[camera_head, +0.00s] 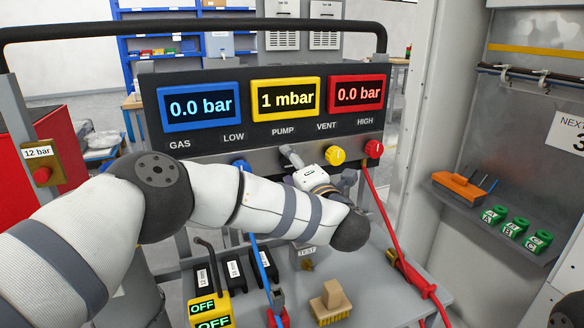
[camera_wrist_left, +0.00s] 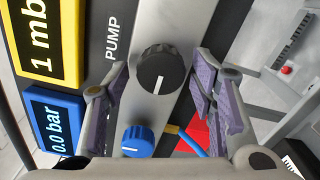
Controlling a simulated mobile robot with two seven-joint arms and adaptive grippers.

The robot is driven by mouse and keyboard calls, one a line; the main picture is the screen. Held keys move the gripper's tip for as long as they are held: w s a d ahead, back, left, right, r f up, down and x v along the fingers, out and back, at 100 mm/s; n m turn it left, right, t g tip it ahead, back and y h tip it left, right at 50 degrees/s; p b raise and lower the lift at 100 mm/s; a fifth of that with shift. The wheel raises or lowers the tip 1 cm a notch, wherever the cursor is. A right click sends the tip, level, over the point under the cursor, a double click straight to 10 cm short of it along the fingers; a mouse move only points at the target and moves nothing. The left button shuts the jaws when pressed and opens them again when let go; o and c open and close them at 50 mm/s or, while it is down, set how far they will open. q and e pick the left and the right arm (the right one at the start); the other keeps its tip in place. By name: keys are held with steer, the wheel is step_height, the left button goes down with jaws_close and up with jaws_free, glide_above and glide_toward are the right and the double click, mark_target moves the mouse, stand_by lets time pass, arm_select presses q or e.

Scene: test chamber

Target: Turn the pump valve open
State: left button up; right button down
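The pump valve is a black round knob (camera_wrist_left: 160,72) with a white pointer line, beside the PUMP label in the left wrist view. Its line runs along the panel's length, towards the blue knob (camera_wrist_left: 138,140). My left gripper (camera_wrist_left: 159,82) is open, with one finger on each side of the black knob; gaps show between fingers and knob. In the head view the left gripper (camera_head: 318,168) is in front of the panel below the PUMP label (camera_head: 283,131), and the arm and gripper hide the black knob. The yellow display (camera_head: 286,99) reads 1 mbar. My right gripper is not in view.
A yellow knob (camera_head: 335,155) and a red knob (camera_head: 373,149) with a red hose (camera_head: 383,215) sit right of the gripper. A shelf with green parts (camera_head: 514,227) is at the right.

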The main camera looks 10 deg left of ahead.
arm_select(q)
steer(key=v, duration=1.2)
